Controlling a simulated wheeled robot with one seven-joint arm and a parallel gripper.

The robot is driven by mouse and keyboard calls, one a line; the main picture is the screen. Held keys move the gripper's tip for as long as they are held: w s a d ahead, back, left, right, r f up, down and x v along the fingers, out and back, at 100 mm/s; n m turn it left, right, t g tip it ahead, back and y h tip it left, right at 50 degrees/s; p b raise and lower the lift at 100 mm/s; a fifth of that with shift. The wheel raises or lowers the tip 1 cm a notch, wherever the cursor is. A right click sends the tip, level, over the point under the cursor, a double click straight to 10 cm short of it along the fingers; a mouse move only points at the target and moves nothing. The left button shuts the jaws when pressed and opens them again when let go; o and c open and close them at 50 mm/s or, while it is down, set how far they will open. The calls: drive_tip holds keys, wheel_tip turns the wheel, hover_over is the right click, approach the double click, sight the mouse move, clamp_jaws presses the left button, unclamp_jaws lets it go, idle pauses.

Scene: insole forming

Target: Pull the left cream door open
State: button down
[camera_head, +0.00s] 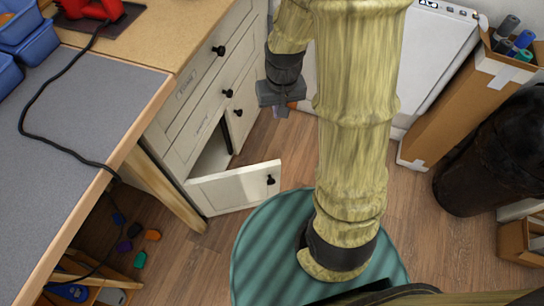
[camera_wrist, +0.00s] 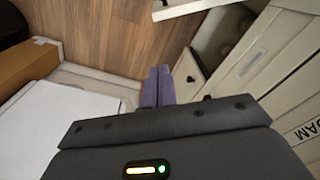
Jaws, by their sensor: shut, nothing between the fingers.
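The left cream door (camera_head: 234,189) stands swung well out from the cabinet, with a dark knob (camera_head: 270,180) near its free edge. The opening behind it shows part of the inside. In the wrist view the door (camera_wrist: 182,8) is cut off by the top edge. The right cream door (camera_head: 240,115) looks closed and has its own dark knob (camera_head: 239,113). My gripper (camera_head: 281,112) is shut and empty, in front of the right door's side and apart from the left door. Its purple-grey fingers (camera_wrist: 158,88) show together in the wrist view.
Drawers with dark knobs (camera_head: 220,51) sit above the doors. A grey-topped bench (camera_head: 75,120) is at left. A white unit (camera_head: 430,60), a cardboard box (camera_head: 455,110) and a dark cylinder (camera_head: 495,150) stand at right.

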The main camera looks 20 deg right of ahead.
drive_tip(key=w+f+g, duration=0.1)
drive_tip(key=w+f, duration=0.3)
drive_tip(key=f, duration=0.5)
drive_tip(key=w+a+f+g, duration=0.1)
drive_tip(key=w+f+g, duration=0.1)
drive_tip(key=f, duration=0.6)
drive_tip(key=shift+w+a+f+g+b, duration=0.25)
drive_tip(key=shift+w+f+b, duration=0.2)
drive_tip(key=shift+w, duration=0.4)
drive_tip(key=s+f+b, duration=0.3)
drive_tip(key=s+f, duration=0.3)
drive_tip(key=f, duration=0.3)
drive_tip(key=shift+s+f+b, duration=0.25)
drive_tip(key=shift+b, duration=0.15)
drive_tip(key=shift+w, duration=0.1)
